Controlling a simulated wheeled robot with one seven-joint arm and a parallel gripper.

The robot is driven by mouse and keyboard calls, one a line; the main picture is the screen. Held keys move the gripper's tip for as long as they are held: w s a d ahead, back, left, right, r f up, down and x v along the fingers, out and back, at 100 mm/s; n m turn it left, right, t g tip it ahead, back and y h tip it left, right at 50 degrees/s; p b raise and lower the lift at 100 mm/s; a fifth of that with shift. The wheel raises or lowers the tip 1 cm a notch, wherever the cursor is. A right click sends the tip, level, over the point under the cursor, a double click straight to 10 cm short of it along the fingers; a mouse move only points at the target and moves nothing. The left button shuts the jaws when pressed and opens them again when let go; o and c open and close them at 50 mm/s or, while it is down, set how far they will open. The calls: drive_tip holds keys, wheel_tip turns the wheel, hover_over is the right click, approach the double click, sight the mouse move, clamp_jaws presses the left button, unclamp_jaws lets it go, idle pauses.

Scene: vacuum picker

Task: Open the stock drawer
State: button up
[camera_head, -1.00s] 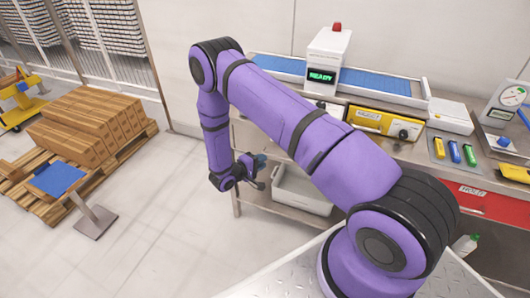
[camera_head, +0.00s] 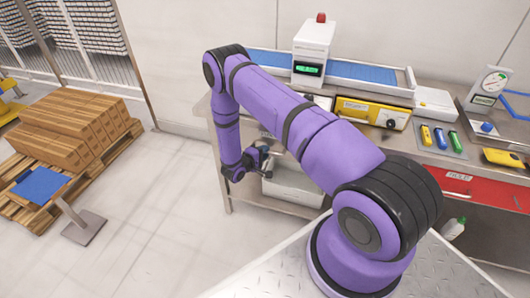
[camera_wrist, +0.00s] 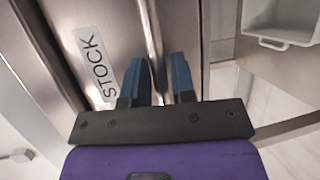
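The stock drawer (camera_wrist: 62,18) has a grey metal front with a white "STOCK" label (camera_wrist: 92,62) and shows close up in the wrist view. Its slim metal handle bar (camera_wrist: 152,32) runs between the two blue fingers of my gripper (camera_wrist: 160,78). The fingers are drawn close together on the bar; the exact contact is partly hidden. In the head view my gripper (camera_head: 260,160) is low by the left end of the workbench. My purple arm hides the drawer front there.
A grey bin (camera_head: 293,187) sits on the lower shelf and shows in the wrist view (camera_wrist: 285,22).

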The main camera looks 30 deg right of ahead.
drive_tip(key=shift+d+f, duration=0.1)
drive_tip(key=shift+d, duration=0.25)
drive_tip(key=shift+c, duration=0.5)
clamp_jaws()
drive_tip(key=s+a, duration=1.5)
drive_tip(key=a, duration=0.4)
drive_tip(key=shift+a, duration=0.4)
drive_tip(key=shift+s, duration=0.1)
